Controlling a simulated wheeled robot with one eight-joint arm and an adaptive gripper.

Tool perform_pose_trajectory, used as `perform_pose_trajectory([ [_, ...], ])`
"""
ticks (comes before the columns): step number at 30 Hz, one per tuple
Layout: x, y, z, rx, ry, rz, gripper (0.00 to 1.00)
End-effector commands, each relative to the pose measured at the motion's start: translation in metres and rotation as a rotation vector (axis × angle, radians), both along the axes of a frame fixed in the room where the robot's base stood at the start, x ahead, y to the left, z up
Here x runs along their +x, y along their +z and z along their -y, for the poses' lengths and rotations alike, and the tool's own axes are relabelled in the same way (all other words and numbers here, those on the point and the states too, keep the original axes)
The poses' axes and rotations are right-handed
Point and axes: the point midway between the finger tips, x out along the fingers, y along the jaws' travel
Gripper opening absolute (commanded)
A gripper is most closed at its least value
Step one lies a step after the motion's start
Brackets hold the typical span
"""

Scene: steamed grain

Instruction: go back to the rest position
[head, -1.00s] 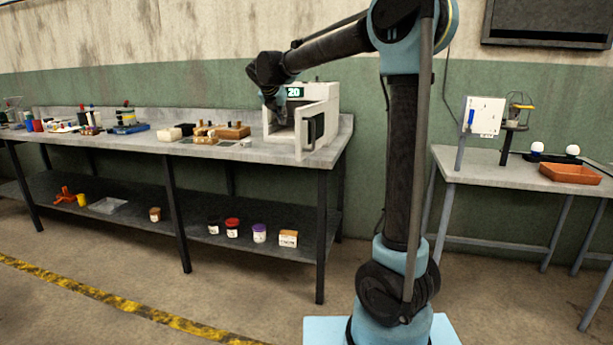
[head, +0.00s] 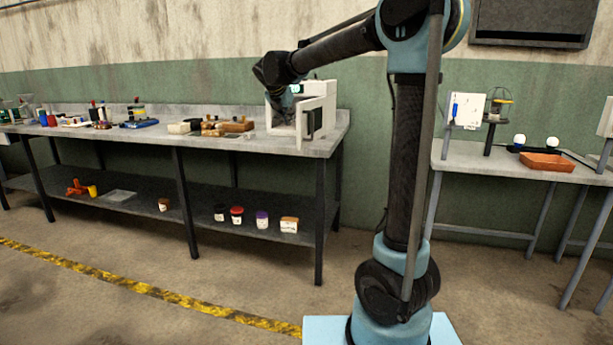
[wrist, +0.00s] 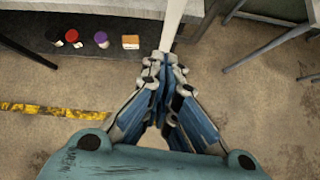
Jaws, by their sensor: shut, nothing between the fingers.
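My gripper (wrist: 166,62) is shut and empty in the wrist view, its blue and grey fingers together. In the head view my gripper (head: 284,112) hangs at the end of my raised, stretched arm, overlapping the white box-shaped steamer (head: 327,88) on the right end of the workbench. The steamer's door (head: 302,125) stands open toward me. In the wrist view a white upright edge (wrist: 172,22), seemingly the door, shows just beyond the fingertips. I cannot tell the exact gap.
The long workbench (head: 100,170) holds several small items and a brown block (head: 237,127). Jars and a small box (head: 289,225) stand on its lower shelf. A second table (head: 470,160) with an orange tray (head: 546,162) stands at the right. The floor before the bench is clear.

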Motion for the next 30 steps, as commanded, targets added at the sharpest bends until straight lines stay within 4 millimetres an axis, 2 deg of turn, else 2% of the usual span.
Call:
perform_pose_trajectory([
  [8,-0.032,-0.01,0.046,0.131,-0.178,-0.006,0.0],
  [14,-0.071,-0.026,0.094,0.279,-0.388,-0.011,0.0],
  [21,-0.145,-0.062,0.163,0.524,-0.77,-0.009,0.0],
  [30,-0.244,-0.12,0.224,0.802,-1.268,0.013,0.0],
])
